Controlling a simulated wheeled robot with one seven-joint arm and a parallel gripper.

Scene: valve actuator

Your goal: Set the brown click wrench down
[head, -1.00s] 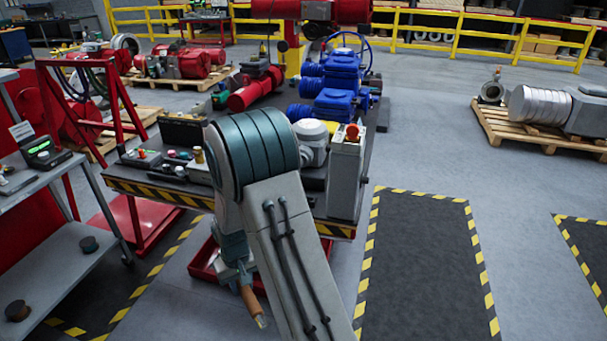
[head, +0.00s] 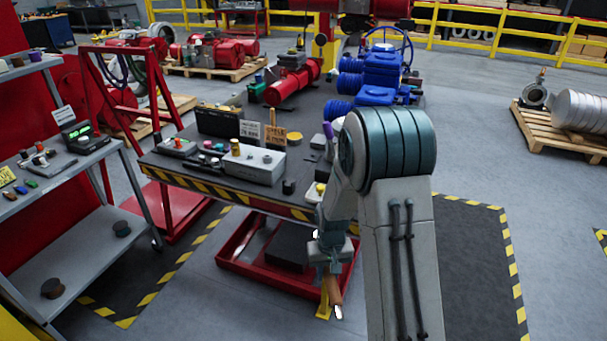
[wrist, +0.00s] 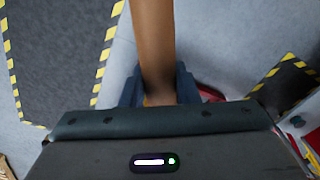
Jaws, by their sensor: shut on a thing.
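My gripper (head: 328,270) is shut on the brown click wrench (head: 334,291), which hangs below it in the head view with its pale end down. In the wrist view the wrench (wrist: 152,40) runs up from between the dark fingers (wrist: 158,88) and out of the top of the picture. The wrench is held in the air over the grey floor, in front of the workbench (head: 215,184). Part of my gripper and the far end of the wrench are hard to make out.
The workbench carries a grey control box (head: 250,165), a black case (head: 217,122) and a blue valve assembly (head: 382,75). A red tray (head: 235,262) is low under its front. A grey shelf cart (head: 85,250) stands at left. Striped floor mats (head: 480,265) lie at right.

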